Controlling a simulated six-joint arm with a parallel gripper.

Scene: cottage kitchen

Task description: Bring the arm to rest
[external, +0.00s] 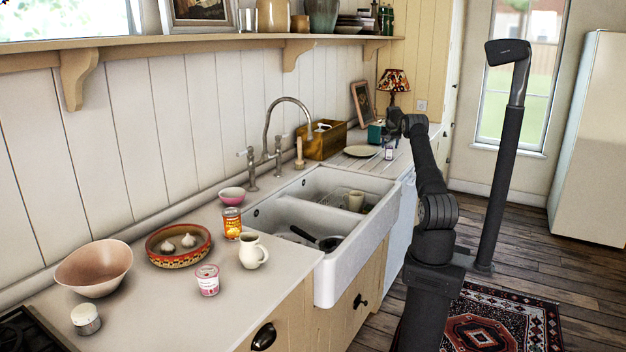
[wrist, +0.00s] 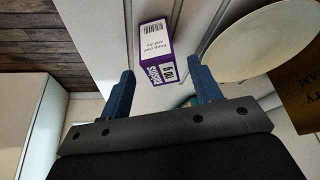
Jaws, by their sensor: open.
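My gripper (wrist: 162,82) is open, with its two blue fingers apart and nothing held between them. In the external view my gripper (external: 392,128) is at the far end of the counter, small and dark. A purple and white raisins box (wrist: 153,50) shows just beyond the fingertips in the wrist view, between the lines of the fingers. In the external view the box (external: 390,151) stands below my gripper near the counter's front edge. I cannot tell the exact gap between them.
A cream plate (external: 361,151) lies beside the box, also in the wrist view (wrist: 245,45). A wooden crate (external: 322,141), lamp (external: 394,84) and picture frame (external: 361,102) stand behind. The double sink (external: 318,215) with its tap is nearer.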

